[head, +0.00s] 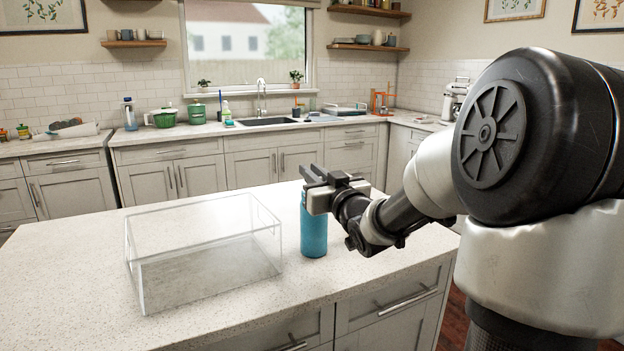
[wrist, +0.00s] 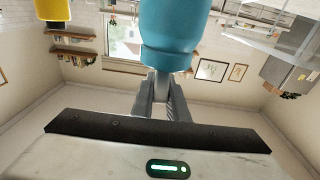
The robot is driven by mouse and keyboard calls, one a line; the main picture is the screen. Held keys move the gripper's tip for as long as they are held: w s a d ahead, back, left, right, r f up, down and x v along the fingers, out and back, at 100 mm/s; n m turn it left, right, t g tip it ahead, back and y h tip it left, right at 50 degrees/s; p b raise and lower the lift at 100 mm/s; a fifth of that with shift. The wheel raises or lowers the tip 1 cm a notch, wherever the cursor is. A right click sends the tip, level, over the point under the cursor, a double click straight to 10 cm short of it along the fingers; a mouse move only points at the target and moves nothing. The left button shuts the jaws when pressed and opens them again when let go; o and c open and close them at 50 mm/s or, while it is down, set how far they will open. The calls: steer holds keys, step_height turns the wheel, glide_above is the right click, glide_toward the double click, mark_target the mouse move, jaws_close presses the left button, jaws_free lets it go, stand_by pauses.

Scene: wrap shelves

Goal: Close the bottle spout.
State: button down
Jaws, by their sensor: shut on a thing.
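A blue bottle (head: 314,232) stands upright on the island counter, just right of a clear open box. My gripper (head: 316,178) is at the bottle's top, with the arm reaching in from the right. In the wrist view the blue bottle (wrist: 170,35) fills the top centre. There, my gripper's fingers (wrist: 163,92) are closed together at the bottle's top end. The spout itself is hidden by the fingers and the gripper body in both views, so its angle cannot be told.
The clear box (head: 205,245) takes up the middle of the pale island counter (head: 70,270). A yellow thing (wrist: 52,9) shows at the upper left of the wrist view. The back counter holds a sink (head: 268,121) and a green pot (head: 163,117).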

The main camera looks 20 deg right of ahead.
steer(key=shift+s+f+t+b, duration=0.25)
steer(key=shift+t+b, duration=0.3)
steer(key=shift+t, duration=0.55)
steer(key=shift+s+t, duration=0.2)
steer(key=shift+t, duration=0.55)
steer(key=shift+s+t, duration=0.2)
steer(key=shift+t, duration=0.55)
steer(key=c, duration=1.7)
jaws_free()
steer(key=shift+s, duration=0.15)
